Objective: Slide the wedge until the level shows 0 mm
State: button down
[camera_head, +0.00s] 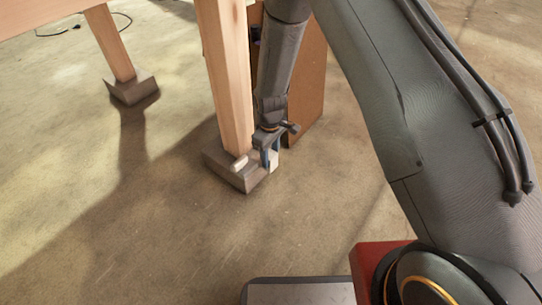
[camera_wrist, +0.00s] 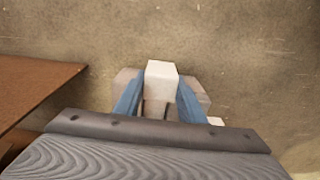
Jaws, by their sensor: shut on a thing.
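The wedge (camera_wrist: 161,80) is a pale, whitish block between the blue fingers of my gripper (camera_wrist: 160,100) in the wrist view. In the head view my gripper (camera_head: 271,157) is low beside the foot of the near wooden leg (camera_head: 228,90), shut on the wedge (camera_head: 274,161). A grey-brown block (camera_head: 240,178) lies on the floor under that leg. It also shows below the fingers in the wrist view (camera_wrist: 199,90). The wedge's inner end is hidden by the fingers. I see no level or reading in either view.
A second wooden leg (camera_head: 112,45) stands on its own block (camera_head: 133,88) at the upper left. A brown panel (camera_head: 308,85) stands close behind my gripper; a brown board (camera_wrist: 40,85) shows at the left in the wrist view. The concrete floor in front is clear.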

jog(key=shift+w+a, duration=0.2)
jog(key=shift+a, duration=0.05)
jog(key=c, duration=1.2)
grip_release()
jog(key=shift+o, duration=0.2)
jog(key=shift+p, duration=0.3)
jog(key=shift+r+p, duration=1.65)
jog(key=shift+r, duration=2.25)
